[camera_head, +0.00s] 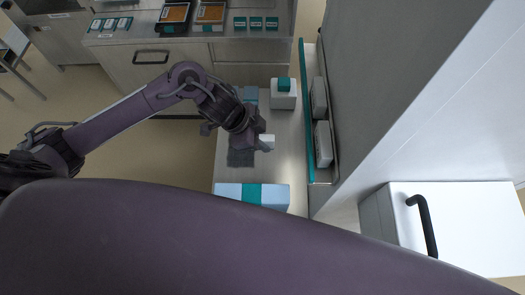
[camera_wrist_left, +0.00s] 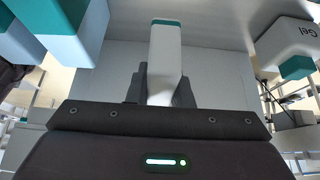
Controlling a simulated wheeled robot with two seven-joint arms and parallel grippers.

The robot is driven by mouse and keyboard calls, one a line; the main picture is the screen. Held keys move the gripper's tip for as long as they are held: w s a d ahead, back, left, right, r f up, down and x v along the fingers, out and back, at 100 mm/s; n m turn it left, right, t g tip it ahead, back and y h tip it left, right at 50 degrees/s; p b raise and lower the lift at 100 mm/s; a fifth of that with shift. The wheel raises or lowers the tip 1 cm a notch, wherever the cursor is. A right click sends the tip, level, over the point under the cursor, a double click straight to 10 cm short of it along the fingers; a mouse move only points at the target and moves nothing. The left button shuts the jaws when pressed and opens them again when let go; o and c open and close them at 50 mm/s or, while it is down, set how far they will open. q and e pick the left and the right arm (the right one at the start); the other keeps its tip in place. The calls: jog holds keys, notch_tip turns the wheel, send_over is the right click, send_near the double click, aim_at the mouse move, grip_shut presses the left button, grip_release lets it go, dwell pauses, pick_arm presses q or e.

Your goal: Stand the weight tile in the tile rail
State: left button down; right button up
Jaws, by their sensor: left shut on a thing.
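The weight tile is a slim white block with a teal end. In the left wrist view the tile (camera_wrist_left: 165,55) stands out from between the dark fingers of my left gripper (camera_wrist_left: 162,90). In the head view my left gripper (camera_head: 262,143) is over the middle of the narrow steel table, shut on the tile (camera_head: 268,139). The gap between the tile and the table cannot be judged. I cannot pick out the tile rail with certainty; a dark grey flat piece (camera_head: 240,158) lies beside the gripper, partly covered by it. My right gripper is not in view.
A pale blue box with a teal band (camera_head: 228,190) lies at the table's near end. A white box with a teal top (camera_head: 284,100) stands farther back. A teal-edged shelf (camera_head: 306,110) with grey packs (camera_head: 323,143) runs along the right, beside a tall grey wall.

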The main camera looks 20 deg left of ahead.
pick_arm(q)
notch_tip(320, 180, up, 6)
jog(key=shift+f, duration=0.15)
jog(key=w+a+r+n+t+y, duration=0.1)
jog(key=a+r+n, duration=0.3)
jog(key=a+r, duration=0.4)
notch_tip(320, 180, up, 4)
jog(key=shift+w+t+b, duration=0.3)
jog(key=shift+w+t, duration=0.2)
jog(key=shift+w, duration=0.2)
jog(key=m+g+h+b, duration=0.15)
jog(key=m+b, duration=0.25)
jog(key=b, duration=0.4)
send_over(259, 158)
jog(key=a, duration=0.2)
notch_tip(259, 158, down, 13)
jog(key=shift+g+y, duration=0.25)
jog(key=f, duration=0.4)
jog(key=f+b, duration=0.1)
jog(key=f, duration=0.4)
jog(key=f+b, duration=0.1)
jog(key=f, duration=0.3)
jog(key=shift+s+d+f, duration=0.1)
jog(key=shift+s+f, duration=0.1)
jog(key=shift+s, duration=0.15)
jog(key=shift+w+f, duration=0.1)
jog(key=shift+f, duration=2.6)
jog(key=shift+f, duration=0.1)
